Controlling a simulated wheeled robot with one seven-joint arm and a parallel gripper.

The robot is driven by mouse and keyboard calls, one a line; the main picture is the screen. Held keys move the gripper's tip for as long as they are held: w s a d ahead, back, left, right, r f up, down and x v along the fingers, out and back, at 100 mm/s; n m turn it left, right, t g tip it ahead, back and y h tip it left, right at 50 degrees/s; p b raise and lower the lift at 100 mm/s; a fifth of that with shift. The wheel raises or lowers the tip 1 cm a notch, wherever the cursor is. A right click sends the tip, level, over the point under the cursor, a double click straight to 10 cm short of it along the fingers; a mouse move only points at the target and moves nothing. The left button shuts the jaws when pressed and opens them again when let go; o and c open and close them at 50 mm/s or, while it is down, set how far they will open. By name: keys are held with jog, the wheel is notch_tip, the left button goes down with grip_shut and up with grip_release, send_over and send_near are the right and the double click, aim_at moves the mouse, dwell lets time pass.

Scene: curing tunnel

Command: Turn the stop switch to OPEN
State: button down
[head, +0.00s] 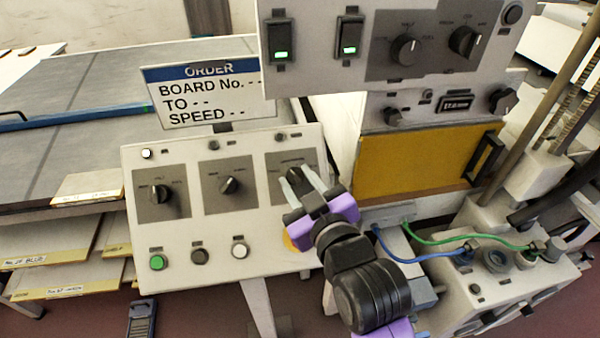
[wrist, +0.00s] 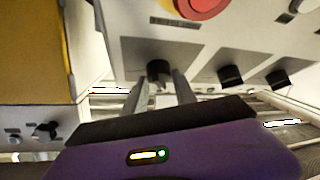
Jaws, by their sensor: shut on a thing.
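The sloped control panel (head: 215,215) carries three black rotary knobs on grey plates. The right-hand knob (head: 294,177), which I take for the stop switch, is partly hidden by my gripper (head: 297,179). My gripper's two pale fingers stand on either side of this knob and are shut on it. In the wrist view the knob (wrist: 158,70) sits between the fingertips of my gripper (wrist: 160,84). The lettering around it is too small to read, and its pointer position cannot be told.
The middle knob (head: 229,185) and left knob (head: 160,193) are close by. A red button (wrist: 200,5) shows in the wrist view. Green (head: 157,262) and white (head: 239,251) buttons line the panel's lower edge. A switch box (head: 400,40) overhangs behind; cables (head: 440,241) run at right.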

jog(key=shift+a+m+t+h+p, duration=0.15)
jog(key=shift+m+t+h+p, duration=0.35)
jog(key=shift+m, duration=0.6)
jog(key=shift+m+h, duration=0.3)
jog(key=c, duration=1)
grip_release()
jog(key=b+v, duration=0.1)
jog(key=v, duration=0.6)
jog(key=shift+s, duration=0.35)
jog(key=shift+r, duration=0.1)
